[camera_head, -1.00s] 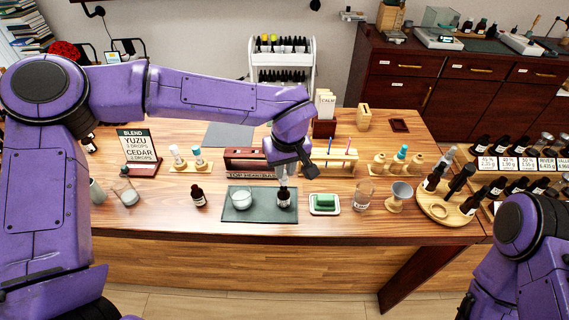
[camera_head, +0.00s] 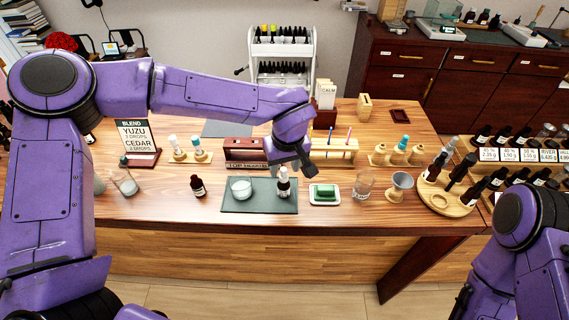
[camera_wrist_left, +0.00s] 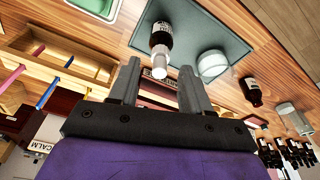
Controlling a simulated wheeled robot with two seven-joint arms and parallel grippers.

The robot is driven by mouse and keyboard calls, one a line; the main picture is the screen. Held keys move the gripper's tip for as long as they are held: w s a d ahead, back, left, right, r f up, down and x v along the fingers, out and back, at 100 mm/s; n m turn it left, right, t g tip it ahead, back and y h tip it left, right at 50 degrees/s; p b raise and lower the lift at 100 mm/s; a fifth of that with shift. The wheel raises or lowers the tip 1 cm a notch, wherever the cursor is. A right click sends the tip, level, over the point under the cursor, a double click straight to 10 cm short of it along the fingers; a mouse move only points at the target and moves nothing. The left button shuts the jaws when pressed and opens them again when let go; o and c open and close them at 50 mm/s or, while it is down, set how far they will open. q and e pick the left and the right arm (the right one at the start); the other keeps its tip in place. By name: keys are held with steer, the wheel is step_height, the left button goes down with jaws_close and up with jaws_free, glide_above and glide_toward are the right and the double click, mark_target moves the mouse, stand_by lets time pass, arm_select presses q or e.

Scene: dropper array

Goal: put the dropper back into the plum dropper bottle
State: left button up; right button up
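A dark dropper bottle (camera_head: 283,188) with a white label stands upright on the grey-green mat (camera_head: 232,208). Its white-topped dropper (camera_head: 283,171) sits upright in the neck. In the left wrist view the bottle (camera_wrist_left: 161,40) and the dropper's pale bulb (camera_wrist_left: 159,70) lie beyond the fingertips. My left gripper (camera_head: 300,172) is just above and beside the dropper. In the wrist view its two fingers (camera_wrist_left: 160,80) are spread, with nothing between them held. The label's word is too small to read.
A white jar (camera_head: 241,188) stands left of the bottle on the mat. Another dark bottle (camera_head: 198,187) stands further left.

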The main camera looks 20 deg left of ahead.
arm_select(q)
steer(key=shift+r, duration=0.15)
step_height(320, 180, up, 10)
steer(key=s+d+b, duration=0.1)
steer(key=b, duration=0.1)
steer(key=shift+s, duration=0.3)
steer(key=shift+d, duration=0.1)
